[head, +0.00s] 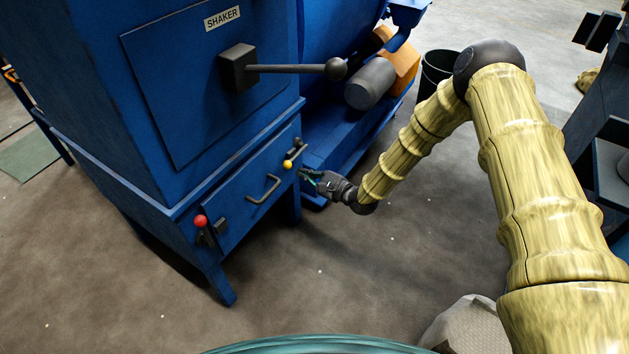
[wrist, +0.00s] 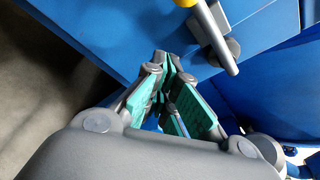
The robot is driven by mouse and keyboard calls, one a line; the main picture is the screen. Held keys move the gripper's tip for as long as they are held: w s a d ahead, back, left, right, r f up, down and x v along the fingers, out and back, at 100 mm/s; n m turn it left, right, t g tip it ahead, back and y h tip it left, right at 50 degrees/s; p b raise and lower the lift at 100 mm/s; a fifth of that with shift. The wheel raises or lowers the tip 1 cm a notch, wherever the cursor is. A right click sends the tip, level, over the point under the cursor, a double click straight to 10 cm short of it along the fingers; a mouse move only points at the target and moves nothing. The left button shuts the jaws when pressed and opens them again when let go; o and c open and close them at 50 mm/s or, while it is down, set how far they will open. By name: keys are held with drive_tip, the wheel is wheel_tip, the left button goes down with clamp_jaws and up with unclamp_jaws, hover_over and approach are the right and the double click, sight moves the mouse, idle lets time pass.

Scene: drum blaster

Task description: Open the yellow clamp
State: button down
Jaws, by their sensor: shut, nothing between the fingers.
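The yellow clamp (head: 287,164) shows as a yellow ball knob near the right end of the blue drawer front, below the SHAKER cabinet. In the wrist view, a grey metal bar and bracket of the clamp (wrist: 217,38) are at the top right, with the yellow knob cut off by the top edge. My gripper (head: 303,173) is just right of and slightly below the knob in the head view. In the wrist view my gripper (wrist: 168,60) has its teal-padded fingers together, empty, left of the clamp bar and apart from it in the picture. The exact depth gap is unclear.
The drawer front (head: 235,213) has a bent handle (head: 263,190) in its middle and a red-knobbed clamp (head: 201,222) at its left end. A large lever (head: 297,68) sticks out above. A black bin (head: 437,70) stands behind my arm.

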sight(297, 155)
drive_tip(key=shift+x, duration=1.05)
drive_tip(key=shift+a+r, duration=0.15)
drive_tip(key=shift+s+a+r+b, duration=0.15)
drive_tip(key=shift+s+r+b, duration=0.1)
drive_tip(key=shift+s+r, duration=0.4)
drive_tip(key=shift+s+a+r+b, duration=0.2)
drive_tip(key=shift+s+r+b, duration=0.1)
drive_tip(key=shift+r, duration=0.55)
